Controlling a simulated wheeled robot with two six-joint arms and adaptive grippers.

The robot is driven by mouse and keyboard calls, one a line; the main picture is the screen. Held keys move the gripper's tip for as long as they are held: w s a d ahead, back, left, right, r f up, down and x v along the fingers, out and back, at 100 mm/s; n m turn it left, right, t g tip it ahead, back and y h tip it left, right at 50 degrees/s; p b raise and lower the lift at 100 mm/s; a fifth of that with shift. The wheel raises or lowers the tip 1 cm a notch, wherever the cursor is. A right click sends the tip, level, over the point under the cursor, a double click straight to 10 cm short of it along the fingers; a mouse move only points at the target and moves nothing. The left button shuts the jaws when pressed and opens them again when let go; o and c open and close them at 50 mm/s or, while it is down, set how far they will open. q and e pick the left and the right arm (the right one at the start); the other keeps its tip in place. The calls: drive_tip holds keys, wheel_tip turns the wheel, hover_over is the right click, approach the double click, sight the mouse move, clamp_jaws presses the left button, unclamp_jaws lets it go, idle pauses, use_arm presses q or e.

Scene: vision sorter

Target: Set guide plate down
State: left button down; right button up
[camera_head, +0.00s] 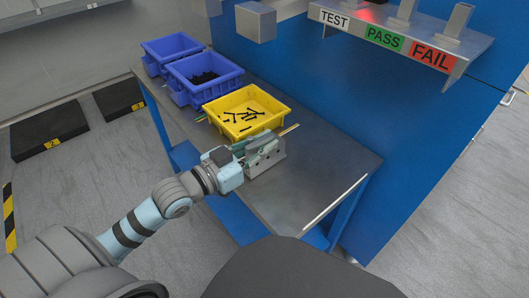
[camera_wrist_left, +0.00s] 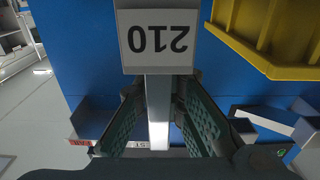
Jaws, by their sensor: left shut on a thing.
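The guide plate (camera_wrist_left: 150,40) shows in the left wrist view as a grey piece with an upside-down "210" label and a narrow pale bar below it. My left gripper (camera_wrist_left: 158,115) is shut on it, with the green finger pads on either side of the bar. In the head view my left gripper (camera_head: 246,148) is at a grey metal block (camera_head: 266,158) on the table, in front of the yellow bin. The fingers hide much of the plate there; I cannot tell whether it touches the block. My right gripper is not in view.
The yellow bin (camera_head: 284,108) holds several dark pieces. Two blue bins (camera_head: 238,72) stand behind it, at the table's far end. The metal table (camera_head: 310,180) is clear right of the block. A blue wall panel (camera_head: 350,95) with a TEST, PASS, FAIL shelf (camera_head: 455,68) borders it.

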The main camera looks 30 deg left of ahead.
sight(247, 154)
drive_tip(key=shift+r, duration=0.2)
use_arm(q)
drive_tip(key=shift+f, duration=0.15)
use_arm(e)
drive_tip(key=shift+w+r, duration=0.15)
use_arm(q)
drive_tip(key=c, duration=1.7)
unclamp_jaws()
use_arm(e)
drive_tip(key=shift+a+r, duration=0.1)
